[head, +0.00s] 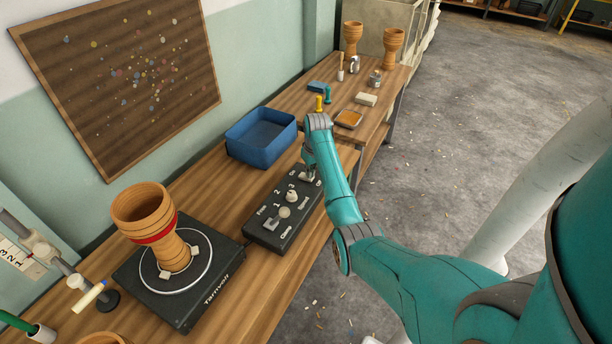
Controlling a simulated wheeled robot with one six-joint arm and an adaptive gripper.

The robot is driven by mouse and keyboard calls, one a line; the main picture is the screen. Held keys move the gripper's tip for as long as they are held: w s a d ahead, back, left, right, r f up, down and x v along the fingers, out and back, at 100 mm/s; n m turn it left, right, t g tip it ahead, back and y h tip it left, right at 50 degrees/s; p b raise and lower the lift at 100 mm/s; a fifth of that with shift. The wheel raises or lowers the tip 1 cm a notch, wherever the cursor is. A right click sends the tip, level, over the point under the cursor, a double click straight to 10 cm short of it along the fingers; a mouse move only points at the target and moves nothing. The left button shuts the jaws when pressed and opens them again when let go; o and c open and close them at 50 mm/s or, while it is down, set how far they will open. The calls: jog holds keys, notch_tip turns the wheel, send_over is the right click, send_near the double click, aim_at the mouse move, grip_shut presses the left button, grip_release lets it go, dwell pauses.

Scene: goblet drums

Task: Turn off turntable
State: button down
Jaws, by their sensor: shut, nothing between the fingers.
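The turntable (205,305) is a black square unit with a white ring on its top, at the lower left. A wooden goblet drum (172,258) with a red band stands on it, slightly tilted in the picture. The dark control box (268,234) lies to its right, with a Free/Clamp control (285,212) and a Speed knob (292,195) numbered 1 to 3. My gripper (309,178) is shut at the box's far end, by the On/Off lettering. It hides most of the switch there, so the switch position and any contact cannot be told.
A blue bin (262,138) stands behind the box, near the wall. A marker on a stand (88,297) is left of the turntable. Farther along the bench are an orange-filled tray (349,119), small tools and two more goblet drums (392,46).

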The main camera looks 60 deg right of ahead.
jog(key=shift+f, duration=0.3)
jog(key=shift+r, duration=3.5)
